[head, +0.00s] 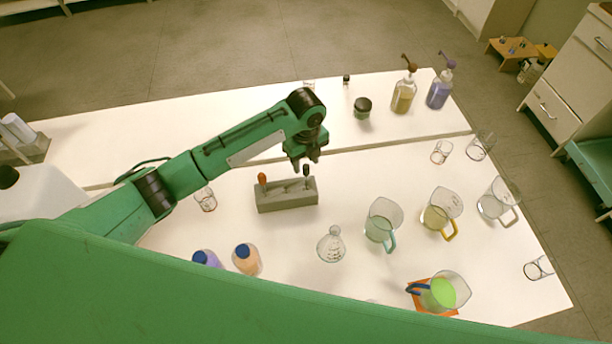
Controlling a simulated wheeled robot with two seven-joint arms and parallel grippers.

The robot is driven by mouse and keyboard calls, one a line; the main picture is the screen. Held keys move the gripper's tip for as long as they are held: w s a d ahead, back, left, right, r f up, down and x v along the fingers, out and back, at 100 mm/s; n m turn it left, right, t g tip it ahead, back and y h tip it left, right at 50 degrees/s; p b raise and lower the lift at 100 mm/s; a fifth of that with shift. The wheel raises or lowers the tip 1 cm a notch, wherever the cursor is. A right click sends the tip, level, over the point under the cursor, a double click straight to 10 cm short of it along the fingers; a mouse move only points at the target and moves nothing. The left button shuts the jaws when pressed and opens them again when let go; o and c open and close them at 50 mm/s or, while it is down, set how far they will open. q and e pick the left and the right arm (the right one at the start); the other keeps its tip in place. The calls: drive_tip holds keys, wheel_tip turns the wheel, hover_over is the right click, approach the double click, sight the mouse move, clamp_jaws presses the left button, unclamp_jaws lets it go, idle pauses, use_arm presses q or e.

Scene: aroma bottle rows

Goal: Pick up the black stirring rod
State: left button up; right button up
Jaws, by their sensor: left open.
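The black stirring rod (306,171) stands upright at the right end of a grey holder block (287,197), with only its dark top showing above the block. My left gripper (306,165) points down, open, directly over the rod's top. In this view the fingertips are very close to the rod; I cannot tell whether they touch or surround it. An orange-handled tool (262,179) stands at the left end of the same block. My right gripper is not in view.
A conical flask (331,246), blue-capped bottles (246,259) and handled jugs (382,224) stand in front and to the right. Pump bottles (404,93) and a dark-lidded jar (363,108) stand on the back table. The table around the block is mostly clear.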

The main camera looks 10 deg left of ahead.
sight(306, 173)
use_arm(q)
wheel_tip(306, 173, down, 5)
drive_tip(key=shift+f+p, duration=0.2)
drive_tip(key=shift+p, duration=0.95)
drive_tip(key=shift+f, duration=0.25)
drive_tip(key=c, duration=0.9)
